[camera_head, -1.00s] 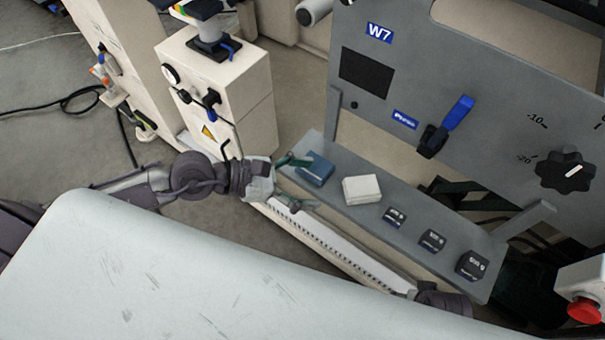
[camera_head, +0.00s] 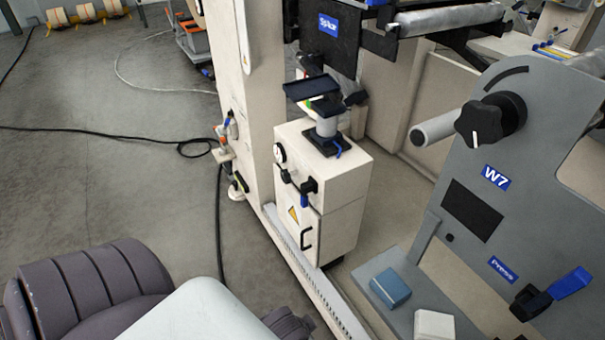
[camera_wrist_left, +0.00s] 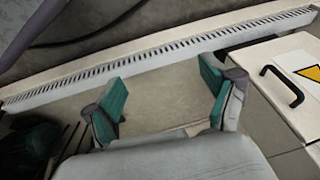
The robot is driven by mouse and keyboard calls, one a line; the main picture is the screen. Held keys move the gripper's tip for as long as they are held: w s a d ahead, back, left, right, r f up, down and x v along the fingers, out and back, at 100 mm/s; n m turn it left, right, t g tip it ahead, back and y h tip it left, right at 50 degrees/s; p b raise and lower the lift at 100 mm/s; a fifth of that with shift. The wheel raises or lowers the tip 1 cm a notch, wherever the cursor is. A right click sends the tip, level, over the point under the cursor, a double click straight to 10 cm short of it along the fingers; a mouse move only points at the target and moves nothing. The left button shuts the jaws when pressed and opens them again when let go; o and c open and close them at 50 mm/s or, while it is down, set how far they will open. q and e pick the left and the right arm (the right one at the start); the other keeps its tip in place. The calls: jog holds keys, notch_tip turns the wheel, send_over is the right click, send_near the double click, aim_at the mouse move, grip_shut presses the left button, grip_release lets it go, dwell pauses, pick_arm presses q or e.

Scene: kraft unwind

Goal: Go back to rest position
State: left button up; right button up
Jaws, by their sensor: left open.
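My left gripper (camera_wrist_left: 163,95) is open and empty in the left wrist view. Its two teal fingertips stand apart above the floor, near a white toothed rail on the machine base. In the head view the left gripper is out of sight; dark arm parts of mine show at the lower left. My right gripper is in neither view. A blue block (camera_head: 390,287) and a white block (camera_head: 435,325) lie on a grey shelf (camera_head: 372,268) at the lower right.
A beige cabinet (camera_head: 340,185) with a warning triangle stands mid-view. The toothed rail (camera_head: 310,275) runs along its foot. A grey W7 panel (camera_head: 470,210) with a black knob (camera_head: 490,119) and blue lever (camera_head: 571,282) stands right. Black cable (camera_head: 110,134) lies on open floor at left.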

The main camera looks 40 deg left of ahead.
pick_arm(q)
jog(key=shift+s+d+f+n+g+h, duration=0.15)
jog(key=shift+s+d+f+n+g, duration=0.2)
jog(key=shift+s, duration=0.25)
jog(key=shift+s+d+f+n+g+h, duration=0.15)
jog(key=shift+s+d+f+g, duration=0.1)
jog(key=shift+s+d, duration=0.3)
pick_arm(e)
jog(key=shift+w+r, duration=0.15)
pick_arm(q)
jog(key=shift+a, duration=0.15)
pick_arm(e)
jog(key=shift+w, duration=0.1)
